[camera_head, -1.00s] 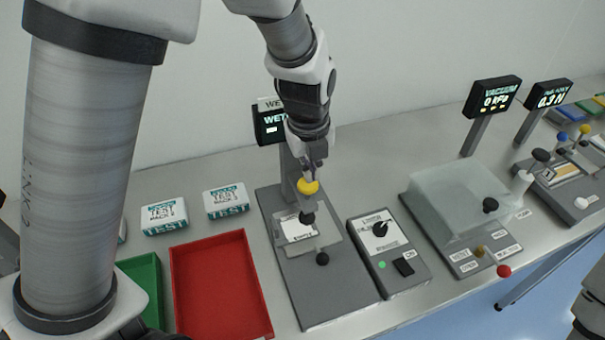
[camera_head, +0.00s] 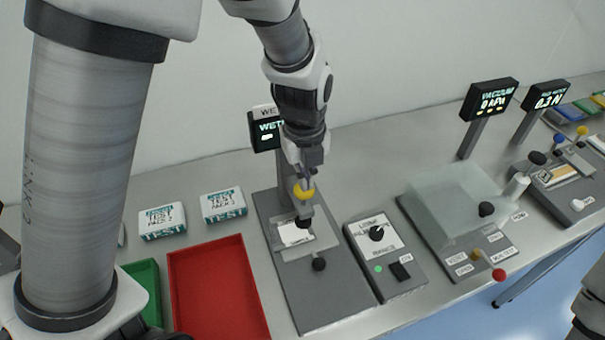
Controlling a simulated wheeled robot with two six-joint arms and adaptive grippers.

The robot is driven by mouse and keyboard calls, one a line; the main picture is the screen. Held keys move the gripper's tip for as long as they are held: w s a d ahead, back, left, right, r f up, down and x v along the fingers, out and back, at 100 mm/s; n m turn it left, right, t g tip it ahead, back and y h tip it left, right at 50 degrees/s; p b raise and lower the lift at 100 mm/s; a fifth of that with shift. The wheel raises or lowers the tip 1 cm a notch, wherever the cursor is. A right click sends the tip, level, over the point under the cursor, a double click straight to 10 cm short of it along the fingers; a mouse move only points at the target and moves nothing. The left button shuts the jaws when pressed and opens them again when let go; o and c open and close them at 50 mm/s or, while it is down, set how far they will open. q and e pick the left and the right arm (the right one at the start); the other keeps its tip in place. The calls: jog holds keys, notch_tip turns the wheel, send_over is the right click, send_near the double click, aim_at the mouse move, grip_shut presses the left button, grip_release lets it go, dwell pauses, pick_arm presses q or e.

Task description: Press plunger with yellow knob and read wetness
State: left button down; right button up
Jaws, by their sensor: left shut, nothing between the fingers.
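The yellow knob (camera_head: 304,190) tops the plunger of the grey wetness tester (camera_head: 318,292). My left gripper (camera_head: 304,176) is shut and empty, pointing down right at the top of the knob; it looks to be touching it, though the exact contact is hard to tell. A white sample (camera_head: 293,233) lies under a clear plate below the plunger. A black knob (camera_head: 319,264) sits at the plate's front. The wetness display (camera_head: 266,132) behind is partly hidden by my left arm, so its reading cannot be made out. My right gripper is not in view.
A control box (camera_head: 384,258) with a dial and green light stands right of the tester. A clear-covered vacuum station (camera_head: 455,205) stands further right.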

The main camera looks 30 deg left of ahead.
pick_arm(q)
jog(key=shift+s+f+g+p, duration=0.25)
jog(key=shift+s+g+p, duration=0.25)
jog(key=shift+s+p, duration=0.2)
jog(key=r+p, duration=0.2)
jog(key=r, duration=0.1)
jog(key=r+p, duration=0.1)
jog(key=shift+w+d+r+p, duration=0.15)
jog(key=shift+w+r+p, duration=0.1)
jog(key=shift+w+p, duration=0.15)
jog(key=shift+s+r, duration=0.15)
jog(key=shift+r, duration=0.25)
jog(key=shift+a+f, duration=0.1)
jog(key=shift+a, duration=0.1)
jog(key=shift+w, duration=0.2)
